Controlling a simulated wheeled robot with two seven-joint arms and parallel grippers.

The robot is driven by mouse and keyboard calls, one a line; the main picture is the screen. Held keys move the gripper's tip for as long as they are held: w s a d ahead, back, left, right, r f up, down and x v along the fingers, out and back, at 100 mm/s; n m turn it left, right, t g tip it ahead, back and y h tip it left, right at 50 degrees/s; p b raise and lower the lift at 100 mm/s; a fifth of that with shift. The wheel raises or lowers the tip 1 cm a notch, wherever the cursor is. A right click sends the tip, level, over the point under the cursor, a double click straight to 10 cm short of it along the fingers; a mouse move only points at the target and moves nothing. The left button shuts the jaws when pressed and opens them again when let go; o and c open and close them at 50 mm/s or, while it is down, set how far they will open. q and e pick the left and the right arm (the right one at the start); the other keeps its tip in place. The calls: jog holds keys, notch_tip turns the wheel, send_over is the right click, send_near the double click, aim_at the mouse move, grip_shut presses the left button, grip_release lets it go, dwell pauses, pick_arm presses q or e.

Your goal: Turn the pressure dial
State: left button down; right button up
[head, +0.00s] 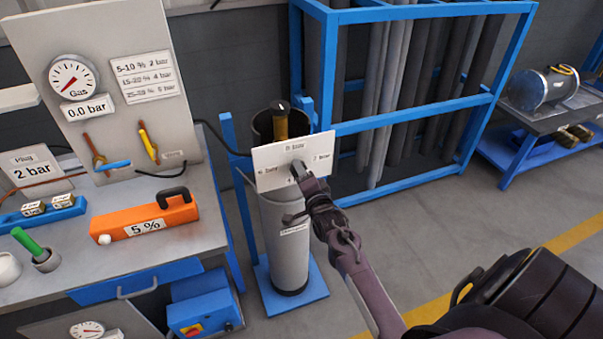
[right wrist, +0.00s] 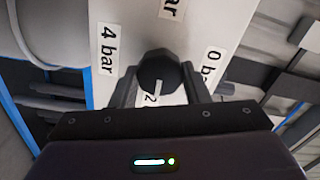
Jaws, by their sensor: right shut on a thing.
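The pressure dial is a dark round knob with a pale pointer mark; it shows in the right wrist view (right wrist: 158,68). It sits on a white plate (head: 268,164) fixed in front of a grey cylinder (head: 288,232). The plate carries bar labels, with "4 bar" (right wrist: 107,50) left of the knob and a "0 bar" label to its right in the wrist view. The pointer is directed towards a partly hidden "2" label. My right gripper (head: 299,171) is shut on the dial, a finger on each side. My left gripper is not in view.
A workbench at the left holds a gauge panel (head: 110,50) reading 0.0 bar and an orange "5 %" block (head: 149,219). A blue rack (head: 415,107) with grey tubes stands behind the cylinder.

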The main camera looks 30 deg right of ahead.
jog(key=shift+m, duration=0.3)
jog(key=o, duration=1)
jog(key=b+v, duration=0.1)
jog(key=v, duration=0.6)
jog(key=shift+s+b, duration=0.4)
